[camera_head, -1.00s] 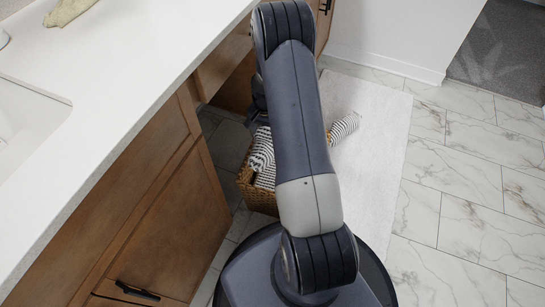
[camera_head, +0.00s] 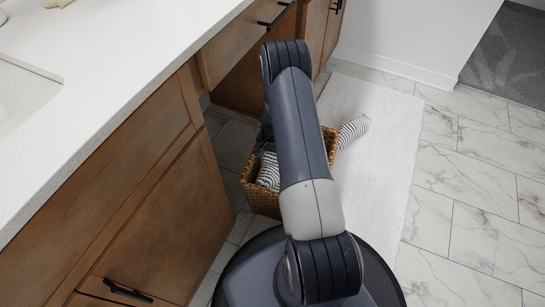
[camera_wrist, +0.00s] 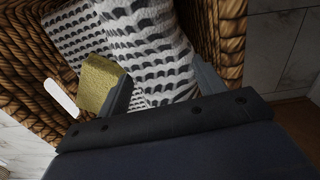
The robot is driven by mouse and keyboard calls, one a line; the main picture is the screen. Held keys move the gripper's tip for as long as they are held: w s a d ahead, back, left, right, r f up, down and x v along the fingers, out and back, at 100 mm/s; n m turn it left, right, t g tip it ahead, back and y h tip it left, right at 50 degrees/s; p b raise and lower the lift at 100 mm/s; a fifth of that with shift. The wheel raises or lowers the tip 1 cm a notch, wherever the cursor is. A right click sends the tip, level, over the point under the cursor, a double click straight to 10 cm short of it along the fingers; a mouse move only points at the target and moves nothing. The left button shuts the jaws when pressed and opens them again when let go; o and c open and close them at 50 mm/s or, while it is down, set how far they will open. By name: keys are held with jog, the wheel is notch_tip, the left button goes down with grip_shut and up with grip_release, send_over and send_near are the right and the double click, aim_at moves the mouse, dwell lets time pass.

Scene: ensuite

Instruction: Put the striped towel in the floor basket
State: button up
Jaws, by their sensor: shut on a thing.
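The striped towel (camera_head: 268,172), white with dark stripes, is partly inside the brown wicker floor basket (camera_head: 262,200). One end of it (camera_head: 352,130) sticks out past the basket's right rim. My arm hides the towel's middle and my gripper in the head view. In the wrist view, my gripper (camera_wrist: 163,82) is down between the wicker walls (camera_wrist: 25,70), its two fingers shut on the towel (camera_wrist: 160,50). A yellow block-like thing (camera_wrist: 99,84) lies against the left finger; I cannot tell what it is.
A wooden vanity (camera_head: 165,220) with a white top (camera_head: 130,60) stands close along the left of the basket. A white mat (camera_head: 375,160) lies to its right, with clear marble tile (camera_head: 470,230) beyond. A wall (camera_head: 400,40) is at the back.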

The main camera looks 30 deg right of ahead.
jog(key=shift+f, duration=0.1)
jog(key=o, duration=1.1)
notch_tip(320, 180, up, 12)
jog(key=p, duration=0.4)
jog(key=shift+r, duration=0.25)
